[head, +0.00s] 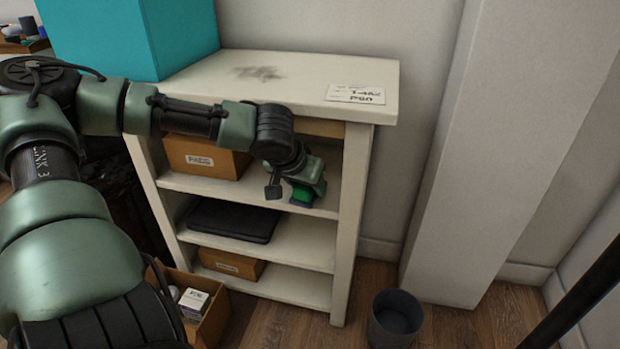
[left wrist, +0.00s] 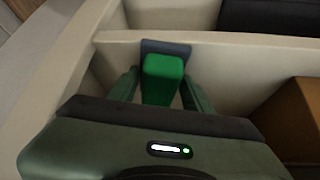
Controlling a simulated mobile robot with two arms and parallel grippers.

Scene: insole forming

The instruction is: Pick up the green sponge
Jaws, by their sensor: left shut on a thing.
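The green sponge (head: 302,193) is at the right end of the upper shelf, partly hidden by my left gripper (head: 288,191). In the left wrist view the sponge (left wrist: 161,80) stands between the two fingers of my left gripper (left wrist: 160,92), which is shut on it. A dark blue-grey piece (left wrist: 166,47) shows just beyond the sponge; I cannot tell what it is. I cannot tell whether the sponge still touches the shelf. My right gripper is not in view.
The white shelf unit (head: 355,190) has uprights close to my left gripper. A cardboard box (head: 205,158) sits left on the same shelf, with a black case (head: 233,220) below. A teal box (head: 130,40) stands on top. A dark bin (head: 395,318) is on the floor.

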